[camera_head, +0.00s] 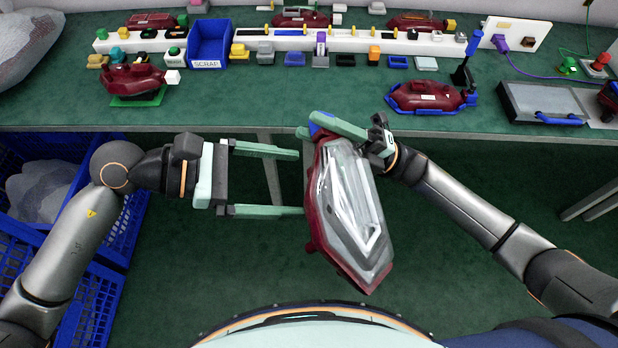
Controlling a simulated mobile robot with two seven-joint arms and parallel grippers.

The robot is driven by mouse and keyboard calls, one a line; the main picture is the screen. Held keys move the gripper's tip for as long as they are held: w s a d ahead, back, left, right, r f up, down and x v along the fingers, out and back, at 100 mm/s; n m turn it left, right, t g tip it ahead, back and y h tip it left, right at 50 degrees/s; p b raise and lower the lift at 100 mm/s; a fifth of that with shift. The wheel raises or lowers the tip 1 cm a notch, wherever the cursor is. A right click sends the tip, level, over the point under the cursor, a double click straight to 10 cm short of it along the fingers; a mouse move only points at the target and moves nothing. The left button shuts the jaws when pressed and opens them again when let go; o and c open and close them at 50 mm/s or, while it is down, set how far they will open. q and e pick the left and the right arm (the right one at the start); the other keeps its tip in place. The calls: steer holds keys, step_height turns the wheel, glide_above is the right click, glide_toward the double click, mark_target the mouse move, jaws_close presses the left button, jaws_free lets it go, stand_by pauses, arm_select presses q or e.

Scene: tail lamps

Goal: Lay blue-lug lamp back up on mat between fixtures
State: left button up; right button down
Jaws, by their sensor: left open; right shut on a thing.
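The blue-lug lamp (350,205) is a dark red housing with a clear lens. It hangs tilted in the air in front of the table edge, lens facing my head camera. Its blue lug (322,119) shows at the upper end, beside the fingers of my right gripper (318,126), which is shut on that end. My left gripper (298,182) is open, its fingers spread and pointing at the lamp's left side. The green mat (280,102) is bare between the green fixture (138,100) on the left and the blue fixture (398,104) on the right.
Each fixture bears a red lamp. A white rack (290,42) with several small parts, a blue scrap bin (210,45) and several small blocks line the back. A grey tray (540,100) lies at right. Blue crates (105,285) stand on the floor at left.

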arm_select(q)
steer(key=shift+x, duration=2.25)
jaws_close()
arm_select(e)
steer(key=shift+s, duration=0.1)
arm_select(q)
steer(key=shift+r, duration=0.1)
arm_select(e)
steer(key=shift+c, duration=2.3)
jaws_free()
